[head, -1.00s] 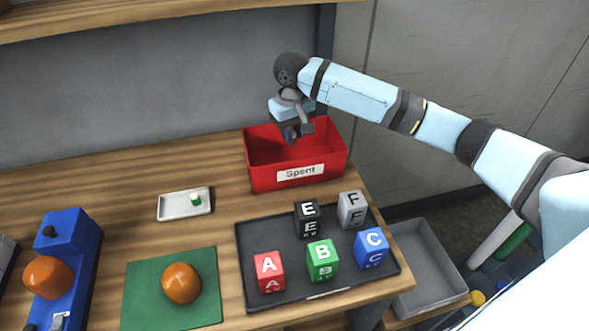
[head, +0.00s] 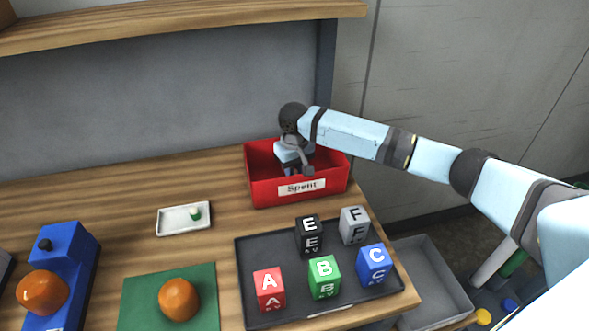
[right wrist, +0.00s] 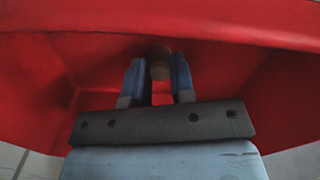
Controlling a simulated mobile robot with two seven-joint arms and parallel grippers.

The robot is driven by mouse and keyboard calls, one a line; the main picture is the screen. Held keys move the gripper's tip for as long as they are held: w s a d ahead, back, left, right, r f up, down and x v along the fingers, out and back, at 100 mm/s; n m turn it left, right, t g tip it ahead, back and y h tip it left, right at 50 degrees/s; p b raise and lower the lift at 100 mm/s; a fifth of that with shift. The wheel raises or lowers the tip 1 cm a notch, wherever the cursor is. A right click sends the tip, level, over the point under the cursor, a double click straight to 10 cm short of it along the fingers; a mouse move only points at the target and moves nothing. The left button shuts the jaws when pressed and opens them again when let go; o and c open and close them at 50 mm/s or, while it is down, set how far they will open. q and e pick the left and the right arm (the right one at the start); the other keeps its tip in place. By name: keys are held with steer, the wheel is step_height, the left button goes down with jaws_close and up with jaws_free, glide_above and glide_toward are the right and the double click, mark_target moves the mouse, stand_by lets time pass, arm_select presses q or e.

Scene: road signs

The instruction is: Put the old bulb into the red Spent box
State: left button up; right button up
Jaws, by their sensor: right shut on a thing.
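The red Spent box (head: 264,185) stands at the back right of the table, with its white label facing front. My right gripper has reached down inside the box, and the front wall hides its fingertips in the head view. In the right wrist view my right gripper (right wrist: 160,75) has its two blue fingers on either side of a small, dull, rounded thing (right wrist: 160,66), which looks like the old bulb. It is held within the red walls; I cannot tell whether it touches the floor. My left gripper is not in view.
A small white tray (head: 172,220) holds a little green-and-white piece (head: 195,213). A dark tray (head: 258,252) with several letter cubes lies in front of the box. An orange dome sits on a green mat (head: 140,300); another (head: 42,292) is on a blue stand. A shelf overhangs the back.

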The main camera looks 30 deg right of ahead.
steer(key=o, duration=0.9)
step_height(320, 180, up, 12)
steer(key=shift+r, duration=0.1)
stand_by(0.6)
